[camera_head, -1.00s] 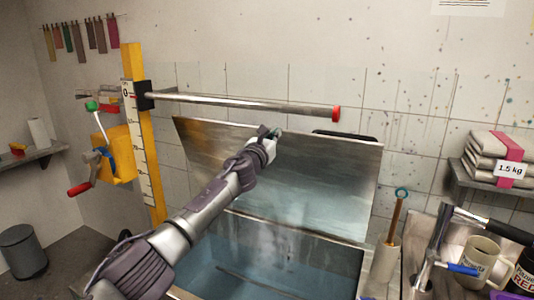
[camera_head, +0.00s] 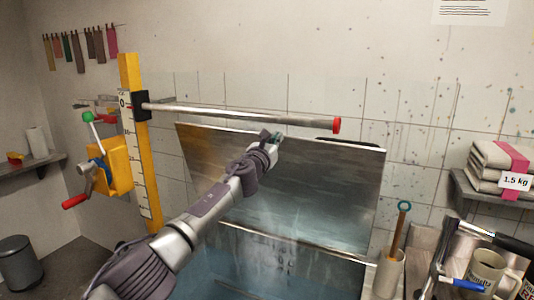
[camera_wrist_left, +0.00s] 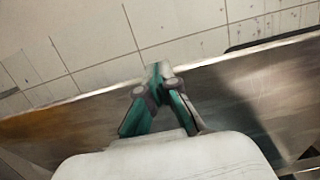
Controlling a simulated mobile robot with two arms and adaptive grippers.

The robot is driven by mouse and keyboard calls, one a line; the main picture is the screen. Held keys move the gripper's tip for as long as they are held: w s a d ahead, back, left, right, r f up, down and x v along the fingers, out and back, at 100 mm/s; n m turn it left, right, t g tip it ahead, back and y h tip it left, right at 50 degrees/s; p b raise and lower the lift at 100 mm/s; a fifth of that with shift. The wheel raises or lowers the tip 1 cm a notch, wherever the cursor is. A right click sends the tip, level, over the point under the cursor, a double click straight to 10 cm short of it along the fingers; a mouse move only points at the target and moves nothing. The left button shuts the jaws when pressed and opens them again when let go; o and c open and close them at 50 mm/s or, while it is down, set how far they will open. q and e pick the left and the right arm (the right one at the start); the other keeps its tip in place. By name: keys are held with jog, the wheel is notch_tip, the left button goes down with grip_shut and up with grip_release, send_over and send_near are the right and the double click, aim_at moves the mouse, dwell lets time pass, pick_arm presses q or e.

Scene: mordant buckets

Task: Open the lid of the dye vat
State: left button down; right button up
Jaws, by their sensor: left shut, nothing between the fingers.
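The dye vat's steel lid (camera_head: 320,190) stands raised and steeply tilted at the back of the vat in the head view. Below it the vat (camera_head: 270,270) is open, with bluish liquid inside. My left gripper (camera_head: 275,138) is at the lid's upper edge, left of its middle, with its arm reaching across the lid's inner face. In the left wrist view the fingertips (camera_wrist_left: 158,75) are together at the edge of the lid (camera_wrist_left: 240,95), with nothing held. I cannot tell whether they touch it. My right gripper is not in view.
A metal bar with a red end (camera_head: 336,124) runs above the lid from a yellow post (camera_head: 139,150). A crank box (camera_head: 113,173) hangs at the left. A holder with a wooden-handled tool (camera_head: 389,272), a tap and a mug (camera_head: 486,268) stand at the right.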

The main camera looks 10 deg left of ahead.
pick_arm(q)
jog(key=f+v, duration=0.1)
jog(key=v, duration=1)
jog(key=s+d+f+n+g+y, duration=0.2)
jog(key=s+f+n+g, duration=0.1)
jog(key=s+f+n, duration=0.75)
jog(key=s+d+f+n+g+y, duration=0.1)
jog(key=s+f+n+g, duration=0.1)
jog(key=s+f+n, duration=0.8)
jog(key=s+a+f+n+g+y, duration=0.1)
jog(key=s+a+f+n+g, duration=0.25)
jog(key=s+f+n, duration=0.45)
jog(key=s+a+f+n+g+y, duration=0.1)
jog(key=s+a+f+n+g, duration=0.3)
jog(key=s, duration=0.8)
jog(key=s+a+f+n+g+y, duration=0.1)
jog(key=s+a+f+n+g, duration=0.2)
jog(key=s+a+f+n, duration=0.5)
jog(key=s+d+f+m+g+b, duration=0.1)
jog(key=s+f+m, duration=0.1)
jog(key=f, duration=1.2)
jog(key=s+d+f+m+b, duration=0.1)
jog(key=f+b, duration=0.1)
jog(key=f, duration=1.1)
jog(key=s+a+f+g+b, duration=0.1)
jog(key=s+a+f+b, duration=0.1)
jog(key=s+f, duration=1.5)
notch_tip(320, 180, down, 2)
jog(key=shift+s+a+f, duration=0.1)
jog(key=shift+s+a, duration=0.15)
